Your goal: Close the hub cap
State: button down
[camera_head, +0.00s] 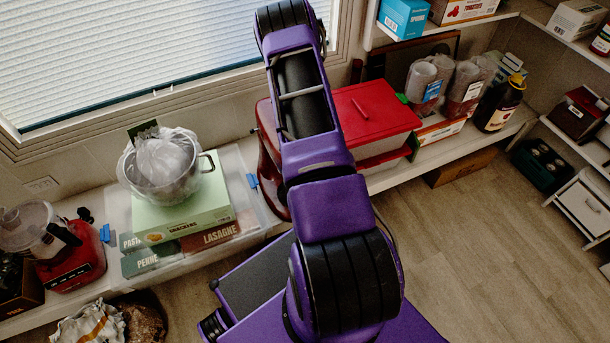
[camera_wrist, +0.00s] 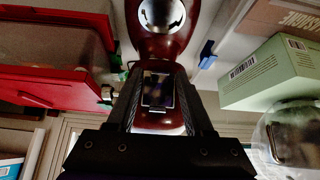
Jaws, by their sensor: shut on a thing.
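The dark red stand mixer (camera_wrist: 165,45) stands on the shelf. In the head view my arm covers most of it, and only part of its red body (camera_head: 271,178) shows. In the wrist view a shiny rectangular metal plate, which looks like the hub cap (camera_wrist: 158,90), lies on the mixer's red surface between my fingers. My gripper (camera_wrist: 164,76) is at the mixer, its two dark fingers on either side of the plate and shut on it. The fingers hide the plate's edges, and I cannot tell its hinge angle. My gripper is hidden in the head view.
A red-lidded container (camera_head: 375,112) stands close right of the mixer. The window (camera_head: 130,45) is behind. Floor (camera_head: 490,240) at right is clear.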

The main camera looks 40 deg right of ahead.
jog(key=c, duration=0.6)
grip_release()
jog(key=shift+c, duration=0.2)
jog(key=shift+s, duration=0.1)
jog(key=p+v, duration=0.3)
jog(key=v, duration=1.4)
jog(key=shift+r, duration=0.15)
